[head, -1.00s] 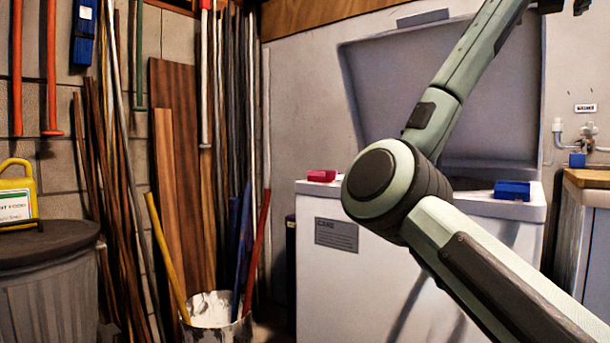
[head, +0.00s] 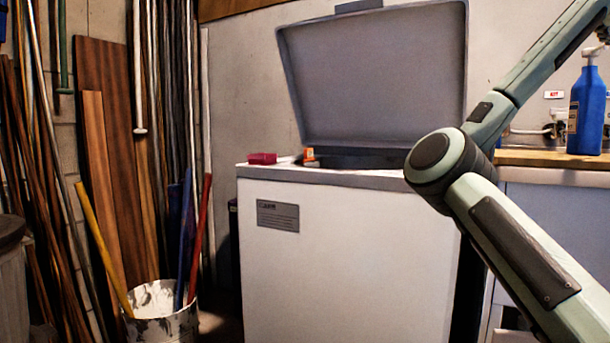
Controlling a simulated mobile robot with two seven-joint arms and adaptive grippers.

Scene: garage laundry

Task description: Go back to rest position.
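My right arm crosses the right side of the head view, its elbow in front of the white chest's right edge. Its forearm rises to the upper right and leaves the picture there, so my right gripper is out of view. My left arm and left gripper do not show.
A white chest (head: 340,260) stands in the middle with its lid (head: 375,75) raised. A red object (head: 262,158) and an orange one (head: 309,154) sit at its rim. A blue bottle (head: 587,110) stands on the right counter (head: 545,158). A bucket (head: 160,315) with poles stands left.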

